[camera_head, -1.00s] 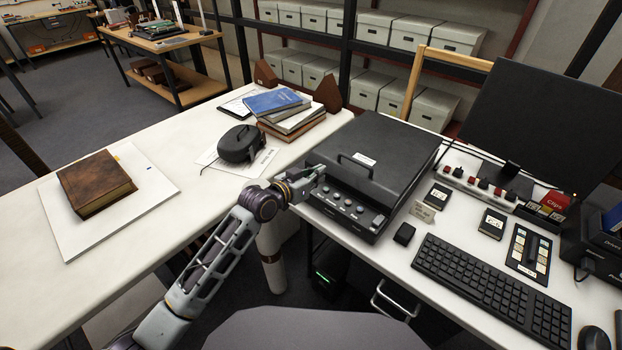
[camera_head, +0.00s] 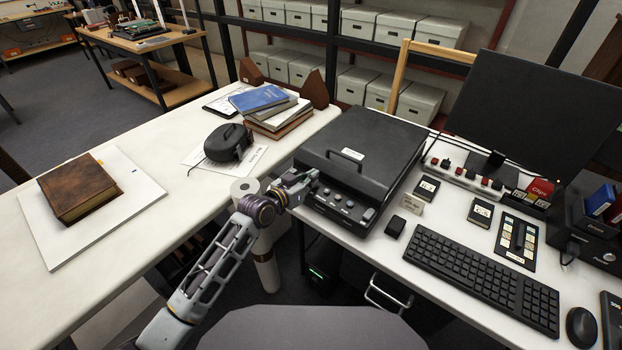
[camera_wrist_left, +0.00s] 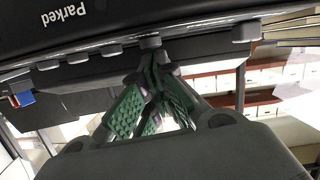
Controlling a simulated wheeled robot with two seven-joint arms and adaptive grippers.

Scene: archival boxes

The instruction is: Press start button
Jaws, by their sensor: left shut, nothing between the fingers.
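A black scanner (camera_head: 375,140) with a closed lid and a top handle sits on the white desk. My left gripper (camera_head: 314,178) is shut and empty at the panel's left end. In the left wrist view the green-padded fingers (camera_wrist_left: 155,68) meet close below a grey button (camera_wrist_left: 150,42), with several other buttons along the same edge. I cannot tell whether the fingertips touch it. The word "Parked" shows upside down on the dark surface beyond. My right gripper is out of view.
A keyboard (camera_head: 482,278), mouse (camera_head: 581,327) and monitor (camera_head: 540,115) stand to the right. A brown book (camera_head: 78,188) rests on a white board. A gap separates the two tables.

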